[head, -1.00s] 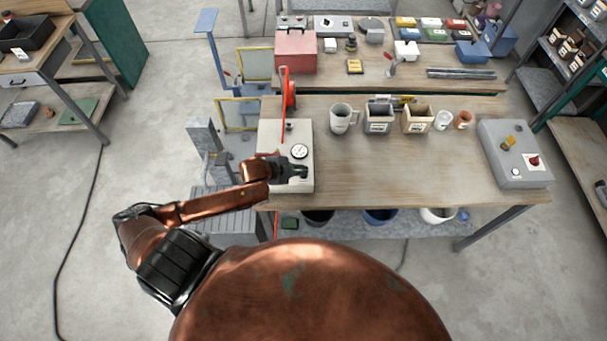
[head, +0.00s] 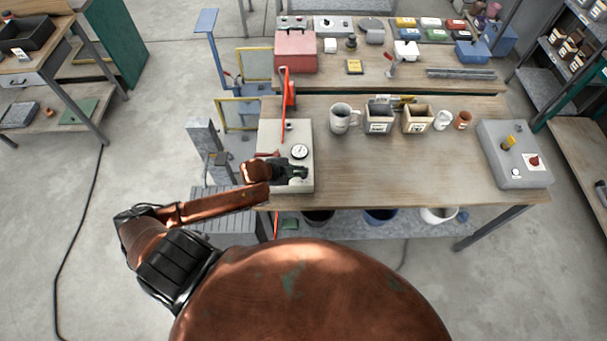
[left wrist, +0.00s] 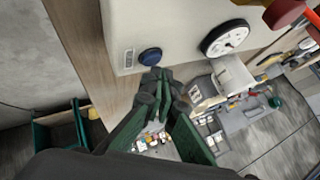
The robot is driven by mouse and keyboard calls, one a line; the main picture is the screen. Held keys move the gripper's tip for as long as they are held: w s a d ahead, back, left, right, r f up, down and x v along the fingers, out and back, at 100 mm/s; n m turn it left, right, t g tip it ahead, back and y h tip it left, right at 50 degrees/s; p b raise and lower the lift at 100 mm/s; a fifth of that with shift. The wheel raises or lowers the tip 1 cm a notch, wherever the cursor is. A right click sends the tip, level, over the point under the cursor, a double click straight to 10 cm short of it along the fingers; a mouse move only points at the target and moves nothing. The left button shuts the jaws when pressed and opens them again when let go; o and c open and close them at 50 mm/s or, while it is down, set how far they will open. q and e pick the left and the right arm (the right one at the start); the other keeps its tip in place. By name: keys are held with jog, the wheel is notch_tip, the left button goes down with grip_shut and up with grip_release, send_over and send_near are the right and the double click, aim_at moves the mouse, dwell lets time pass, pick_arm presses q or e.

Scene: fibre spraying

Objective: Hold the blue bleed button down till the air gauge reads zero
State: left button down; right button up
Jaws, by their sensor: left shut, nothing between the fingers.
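The grey-white air box (head: 272,136) stands at the left end of the bench, with the round white air gauge (head: 299,151) on it. The gauge also shows in the left wrist view (left wrist: 225,39); its reading is too small to tell. The blue bleed button (left wrist: 150,57) shows on the box in the left wrist view; in the head view it is hidden by my gripper. My left gripper (head: 304,173) is shut and empty over the box's near part. In the left wrist view its fingertips (left wrist: 157,76) are right by the button; I cannot tell whether they touch it.
A red lever (head: 287,88) rises behind the box. A mug (head: 343,118), bins (head: 379,119) and small cups stand to its right. A grey control box (head: 515,155) is at the bench's right end. The bench (head: 420,170) is clear between.

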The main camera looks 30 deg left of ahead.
pick_arm(q)
jog(key=shift+f, duration=0.35)
dwell(0.5)
jog(key=shift+f, duration=0.25)
dwell(0.7)
dwell(1.0)
dwell(1.0)
jog(key=shift+r, duration=0.1)
jog(key=shift+r+p, duration=0.85)
jog(key=shift+p, duration=0.1)
